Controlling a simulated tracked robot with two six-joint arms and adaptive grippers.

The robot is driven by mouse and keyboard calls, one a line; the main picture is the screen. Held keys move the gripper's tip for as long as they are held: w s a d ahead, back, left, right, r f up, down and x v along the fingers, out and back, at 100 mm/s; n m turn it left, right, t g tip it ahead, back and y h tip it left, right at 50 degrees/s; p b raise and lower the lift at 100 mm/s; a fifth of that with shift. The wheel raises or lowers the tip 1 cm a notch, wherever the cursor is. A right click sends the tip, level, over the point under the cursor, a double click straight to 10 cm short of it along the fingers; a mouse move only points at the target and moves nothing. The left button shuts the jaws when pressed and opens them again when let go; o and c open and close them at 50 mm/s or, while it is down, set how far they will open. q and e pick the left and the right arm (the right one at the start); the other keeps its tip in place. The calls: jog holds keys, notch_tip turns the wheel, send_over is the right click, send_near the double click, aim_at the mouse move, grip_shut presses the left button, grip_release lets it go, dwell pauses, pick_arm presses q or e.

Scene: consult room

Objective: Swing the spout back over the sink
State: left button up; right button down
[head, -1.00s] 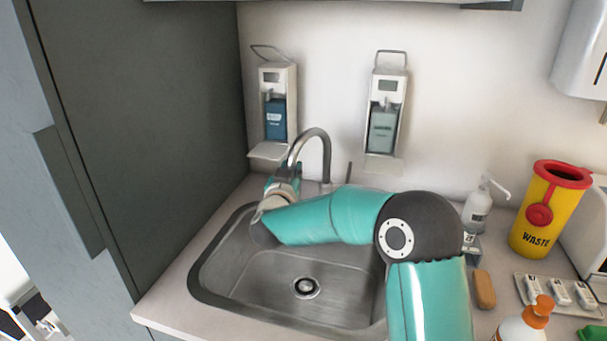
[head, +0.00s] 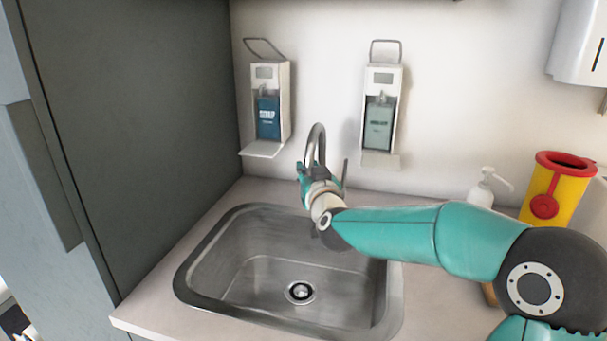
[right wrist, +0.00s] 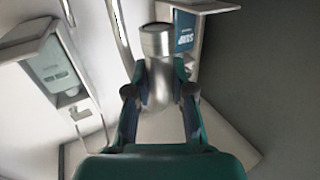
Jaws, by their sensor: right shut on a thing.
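The curved metal spout (head: 316,130) rises behind the sink (head: 186,280), and its arch now points forward toward the basin's back part. My right gripper (head: 319,174) is shut on the spout near its outer end. In the right wrist view the two fingers of the right gripper (right wrist: 159,96) press on either side of the metal spout end (right wrist: 158,72). In the head view the gripper and wrist hide the spout's tip and part of its base. My left gripper is not in view.
A blue-labelled soap dispenser (head: 268,115) and a green-labelled dispenser (head: 379,122) hang on the wall behind. A pump bottle (head: 482,192) and a yellow waste bin (head: 540,195) stand on the right. A tall dark panel (head: 150,130) bounds the left. The basin is empty.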

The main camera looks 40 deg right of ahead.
jog(key=shift+d, duration=0.1)
jog(key=c, duration=1)
grip_release()
jog(key=v, duration=1.2)
